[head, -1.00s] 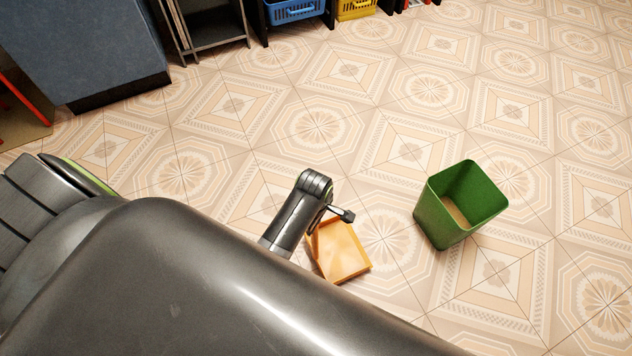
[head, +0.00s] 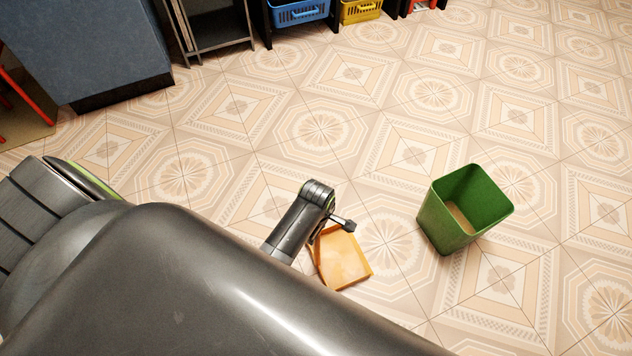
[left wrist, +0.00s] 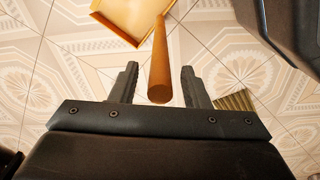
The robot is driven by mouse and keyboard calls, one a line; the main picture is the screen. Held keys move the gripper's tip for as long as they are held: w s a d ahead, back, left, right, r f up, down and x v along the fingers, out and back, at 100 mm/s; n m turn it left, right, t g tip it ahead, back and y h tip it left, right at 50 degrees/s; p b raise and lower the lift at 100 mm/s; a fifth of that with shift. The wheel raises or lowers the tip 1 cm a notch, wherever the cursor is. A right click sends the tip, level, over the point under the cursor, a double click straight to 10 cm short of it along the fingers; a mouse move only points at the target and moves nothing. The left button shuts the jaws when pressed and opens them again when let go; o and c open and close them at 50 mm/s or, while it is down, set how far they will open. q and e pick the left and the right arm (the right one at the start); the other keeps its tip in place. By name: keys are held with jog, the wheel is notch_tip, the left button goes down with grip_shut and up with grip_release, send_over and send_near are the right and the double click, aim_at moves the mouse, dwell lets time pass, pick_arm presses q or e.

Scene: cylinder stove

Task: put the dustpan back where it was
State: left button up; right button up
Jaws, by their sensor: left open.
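The orange dustpan (head: 345,260) lies on the tiled floor in the head view, partly hidden by my arm. In the left wrist view its pan (left wrist: 135,15) is at the top, and its brown handle (left wrist: 160,62) points down toward my wrist. My left gripper (left wrist: 159,72) is open, with the handle between its two fingers. A gap shows on each side of the handle. My left gripper's fingers are hard to make out in the head view. My right gripper is not in view.
A green bin (head: 448,227) stands on the floor right of the dustpan. A bristly yellowish object (left wrist: 236,101) shows right of the fingers in the left wrist view. Blue (head: 300,12) and yellow (head: 360,10) baskets sit at the back. Much floor is clear.

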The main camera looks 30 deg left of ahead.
pick_arm(q)
notch_tip(320, 180, up, 11)
jog(key=p, duration=0.4)
jog(key=shift+p, duration=0.35)
jog(key=shift+r, duration=0.65)
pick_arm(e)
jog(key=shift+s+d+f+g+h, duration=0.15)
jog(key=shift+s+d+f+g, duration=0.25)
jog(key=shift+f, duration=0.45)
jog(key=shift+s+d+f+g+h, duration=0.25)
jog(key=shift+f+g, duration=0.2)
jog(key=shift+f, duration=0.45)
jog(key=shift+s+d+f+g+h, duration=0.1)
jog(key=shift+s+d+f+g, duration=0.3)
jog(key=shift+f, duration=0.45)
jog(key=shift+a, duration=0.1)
pick_arm(q)
jog(key=s+a+f+m, duration=0.1)
jog(key=s+a+m, duration=0.2)
jog(key=s+m, duration=0.4)
jog(key=s+a+f+m+t, duration=0.1)
jog(key=s+a+m, duration=0.3)
jog(key=s+m, duration=0.4)
jog(key=s, duration=0.4)
jog(key=shift+a+f+m+t+h, duration=0.2)
jog(key=shift+f+m+t+h, duration=0.05)
jog(key=shift+m+t+h, duration=0.05)
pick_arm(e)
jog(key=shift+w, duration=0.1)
